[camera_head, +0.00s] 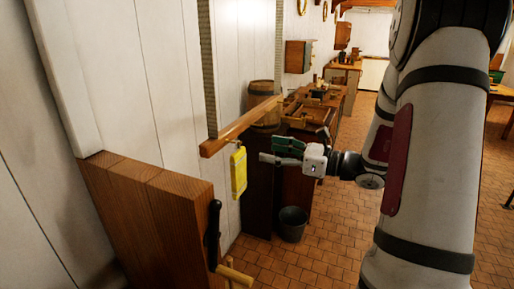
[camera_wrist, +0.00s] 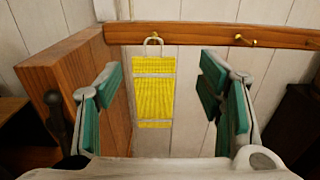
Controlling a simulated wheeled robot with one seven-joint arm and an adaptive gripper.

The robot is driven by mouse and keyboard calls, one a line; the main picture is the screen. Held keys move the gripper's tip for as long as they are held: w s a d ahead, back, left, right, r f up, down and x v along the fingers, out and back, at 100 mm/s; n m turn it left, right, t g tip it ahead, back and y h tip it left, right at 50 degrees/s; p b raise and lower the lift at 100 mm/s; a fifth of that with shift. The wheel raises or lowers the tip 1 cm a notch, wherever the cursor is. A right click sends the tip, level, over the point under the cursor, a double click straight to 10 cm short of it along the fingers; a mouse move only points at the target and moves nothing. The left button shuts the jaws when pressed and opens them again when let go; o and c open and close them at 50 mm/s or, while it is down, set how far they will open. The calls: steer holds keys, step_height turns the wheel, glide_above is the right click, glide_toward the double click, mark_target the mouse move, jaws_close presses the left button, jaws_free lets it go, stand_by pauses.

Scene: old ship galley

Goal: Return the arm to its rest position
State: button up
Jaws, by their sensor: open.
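My gripper (camera_head: 283,152) is in the middle of the head view, reaching left toward the white plank wall. Its green-padded fingers are apart with nothing between them, as the wrist view also shows (camera_wrist: 160,100). A yellow cloth (camera_head: 238,172) with a pale loop hangs from a wooden rail (camera_head: 240,125) on the wall. In the wrist view the yellow cloth (camera_wrist: 154,88) hangs straight down by its loop, beyond and between the open fingers. In the head view it hangs left of the fingertips, apart from them.
A brown wooden panel (camera_head: 150,215) with a dark handle stands at the lower left. Behind my gripper are a dark bucket (camera_head: 291,224), a barrel (camera_head: 264,104) and a long cluttered workbench (camera_head: 318,112). Tiled floor (camera_head: 325,235) is clear between the bucket and my arm.

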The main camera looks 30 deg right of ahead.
steer(key=s+a+r+n+g, duration=0.1)
steer(key=s+a+n+g, duration=0.4)
steer(key=a+n, duration=0.3)
steer(key=s+a+n+g, duration=0.5)
steer(key=s+a+g, duration=0.1)
steer(key=a, duration=0.4)
steer(key=s+r+n+t+h, duration=0.1)
steer(key=s+r+n+h, duration=0.2)
steer(key=s+n+h, duration=0.6)
steer(key=s+n, duration=0.2)
steer(key=n, duration=0.5)
steer(key=shift+a+h, duration=0.4)
